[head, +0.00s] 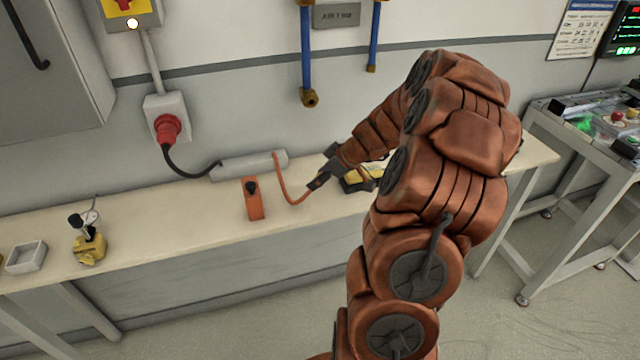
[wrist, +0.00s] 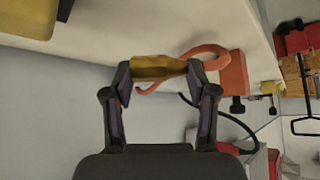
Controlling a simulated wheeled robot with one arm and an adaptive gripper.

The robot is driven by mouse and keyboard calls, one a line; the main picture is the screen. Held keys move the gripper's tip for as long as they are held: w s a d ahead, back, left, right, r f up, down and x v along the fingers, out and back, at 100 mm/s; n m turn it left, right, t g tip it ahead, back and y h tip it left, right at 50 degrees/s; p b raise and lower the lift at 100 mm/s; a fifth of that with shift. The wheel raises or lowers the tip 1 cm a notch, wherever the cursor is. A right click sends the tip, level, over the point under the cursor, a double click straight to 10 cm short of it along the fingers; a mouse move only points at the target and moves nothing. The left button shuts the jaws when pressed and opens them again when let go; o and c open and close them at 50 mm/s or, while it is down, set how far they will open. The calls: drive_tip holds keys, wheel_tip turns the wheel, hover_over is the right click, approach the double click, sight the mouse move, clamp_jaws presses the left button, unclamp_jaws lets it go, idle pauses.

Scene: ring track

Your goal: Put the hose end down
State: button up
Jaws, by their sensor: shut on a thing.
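My gripper (head: 321,180) is above the bench, shut on the hose end. In the wrist view my gripper (wrist: 160,75) has its two fingers on either side of the brass-coloured hose end (wrist: 158,67). An orange hose (head: 291,199) curves from the right end of a grey cylinder (head: 245,165) to my gripper; the hose (wrist: 212,50) also shows behind the fitting in the wrist view. I cannot tell whether the hose end touches the bench. An orange block with a black knob (head: 254,205) stands on the bench left of the hose.
The pale bench (head: 170,223) runs along the wall, with free room left of the orange block. A yellow-and-black item (head: 358,179) lies right beside my gripper, partly hidden. A yellow gauge device (head: 89,247) and white tray (head: 26,257) stand far left. A red plug (head: 167,128) is on the wall.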

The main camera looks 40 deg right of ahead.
sight(312, 194)
drive_tip(key=shift+w+d, duration=0.1)
drive_tip(key=shift+w, duration=0.15)
drive_tip(key=shift+f+p, duration=0.7)
drive_tip(key=shift+f, duration=1.1)
drive_tip(key=shift+f+b, duration=0.6)
drive_tip(key=shift+b, duration=0.5)
drive_tip(key=o, duration=1.3)
drive_tip(key=shift+c, duration=0.2)
drive_tip(key=shift+r, duration=0.1)
